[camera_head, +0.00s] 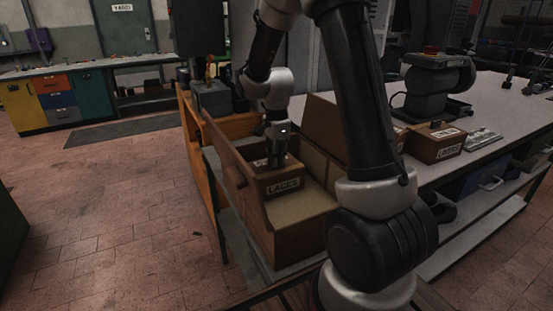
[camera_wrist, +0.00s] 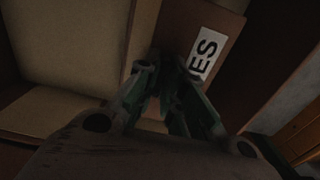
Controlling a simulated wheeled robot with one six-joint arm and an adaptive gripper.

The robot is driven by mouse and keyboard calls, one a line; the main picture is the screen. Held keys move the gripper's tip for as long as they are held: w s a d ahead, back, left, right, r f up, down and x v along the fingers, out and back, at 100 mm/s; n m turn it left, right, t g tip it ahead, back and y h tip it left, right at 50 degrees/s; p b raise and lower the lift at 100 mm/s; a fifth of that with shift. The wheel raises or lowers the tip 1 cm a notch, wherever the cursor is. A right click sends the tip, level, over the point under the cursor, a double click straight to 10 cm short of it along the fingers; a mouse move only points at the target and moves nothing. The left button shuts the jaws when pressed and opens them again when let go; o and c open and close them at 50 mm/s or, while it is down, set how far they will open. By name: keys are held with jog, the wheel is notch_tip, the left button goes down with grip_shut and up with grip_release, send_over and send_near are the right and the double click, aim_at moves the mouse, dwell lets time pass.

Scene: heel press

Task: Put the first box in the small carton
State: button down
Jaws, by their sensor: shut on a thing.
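A small brown box labelled LACES (camera_head: 285,185) is held at the far part of the open small carton (camera_head: 290,240). My gripper (camera_head: 276,160) points down and is shut on this box from above. In the wrist view my gripper's fingers (camera_wrist: 172,85) are at the box (camera_wrist: 185,25), whose white label ends in "ES". The carton's flaps stand open, and its tan inside (camera_wrist: 60,60) shows beside the box. I cannot tell whether the box touches the carton's floor.
A long grey table (camera_head: 480,110) runs to the right. On it are another labelled brown box (camera_head: 436,145) and a dark machine (camera_head: 430,90). A grey box (camera_head: 211,99) stands behind the carton. The tiled floor at left (camera_head: 110,220) is clear.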

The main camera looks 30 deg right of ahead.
jog(key=c, duration=2)
grip_release()
jog(key=shift+f, duration=0.15)
jog(key=o, duration=0.5)
notch_tip(320, 180, up, 12)
jog(key=shift+s+d+r+n+t, duration=0.1)
jog(key=shift+s+r+n+t, duration=0.9)
jog(key=shift+s+n, duration=2.65)
jog(key=shift+s+d+r+n+t, duration=0.1)
jog(key=shift+s+r+n+t, duration=0.3)
jog(key=shift+s+r+n, duration=3)
jog(key=shift+s+f+n+t, duration=0.7)
jog(key=shift+s+n, duration=1.25)
jog(key=shift+s, duration=3.8)
